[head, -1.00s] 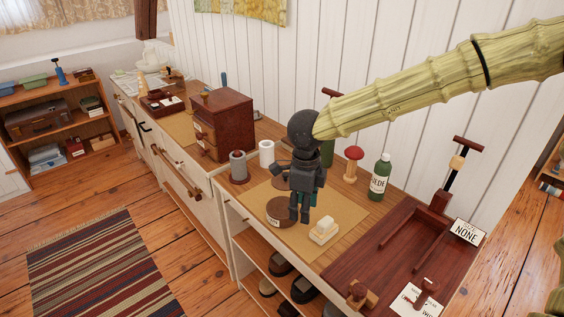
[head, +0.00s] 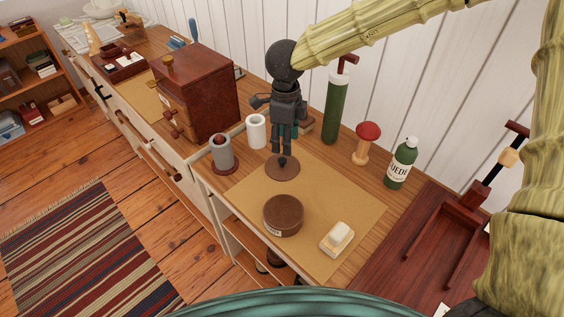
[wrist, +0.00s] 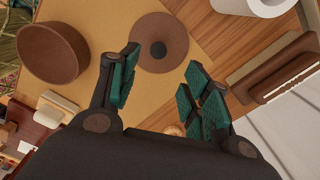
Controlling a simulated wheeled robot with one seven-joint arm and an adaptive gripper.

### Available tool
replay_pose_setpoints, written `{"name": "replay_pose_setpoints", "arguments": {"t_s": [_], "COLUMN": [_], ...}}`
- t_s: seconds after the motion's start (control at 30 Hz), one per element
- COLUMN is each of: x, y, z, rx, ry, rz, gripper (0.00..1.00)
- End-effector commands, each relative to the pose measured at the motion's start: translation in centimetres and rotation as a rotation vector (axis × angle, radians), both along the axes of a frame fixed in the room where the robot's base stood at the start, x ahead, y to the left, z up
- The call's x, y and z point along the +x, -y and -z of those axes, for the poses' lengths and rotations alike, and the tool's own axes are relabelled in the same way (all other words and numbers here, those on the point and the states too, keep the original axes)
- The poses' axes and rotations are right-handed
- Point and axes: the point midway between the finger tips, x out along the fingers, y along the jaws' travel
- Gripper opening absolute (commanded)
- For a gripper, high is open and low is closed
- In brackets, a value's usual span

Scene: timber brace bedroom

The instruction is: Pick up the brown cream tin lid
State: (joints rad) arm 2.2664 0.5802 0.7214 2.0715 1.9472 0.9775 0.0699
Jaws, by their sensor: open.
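The brown lid (head: 269,170) is a flat round disc with a dark knob, lying on the tan mat (head: 325,188) on the cabinet top. It also shows in the wrist view (wrist: 172,28), just beyond the fingertips. The round brown tin (head: 284,216) stands in front of it, with a pale label on its side. My gripper (head: 285,150) points down above the lid. In the wrist view the green-padded fingers (wrist: 158,82) are apart with nothing between them, and the lid's knob lies ahead of the gap.
A cream block (head: 337,239) lies right of the tin. A grey cylinder (head: 222,153) and a white roll (head: 256,131) stand left of the lid. A green cylinder (head: 335,110), a red-topped wooden stand (head: 366,145) and a green bottle (head: 402,164) stand behind and right.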

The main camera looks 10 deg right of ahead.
Motion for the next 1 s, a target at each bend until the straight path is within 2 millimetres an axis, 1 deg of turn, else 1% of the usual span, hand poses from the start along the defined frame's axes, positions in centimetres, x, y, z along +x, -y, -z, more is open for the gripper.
{"name": "replay_pose_setpoints", "arguments": {"t_s": [0.03, 0.1, 0.2, 0.37, 0.47, 0.73, 0.83, 1.0], "x": [0.0, 0.0, 0.0, 0.0, 0.0, 0.0, 0.0, 0.0], "y": [-0.1, -0.1, -0.1, -0.2, -0.4, -0.7, -0.7, -0.7], "z": [0.8, 1.8, 2.8, 3.5, 4.4, 7.8, 8.3, 8.3], "rx": [0.000, -0.001, 0.000, 0.000, 0.000, -0.001, 0.001, 0.001], "ry": [-0.002, -0.003, -0.001, -0.001, -0.001, -0.002, 0.000, 0.000], "rz": [-0.001, -0.001, -0.001, -0.001, -0.003, -0.002, -0.002, -0.002], "gripper": [0.48, 0.48, 0.48, 0.48, 0.48, 0.48, 0.48, 0.48]}}
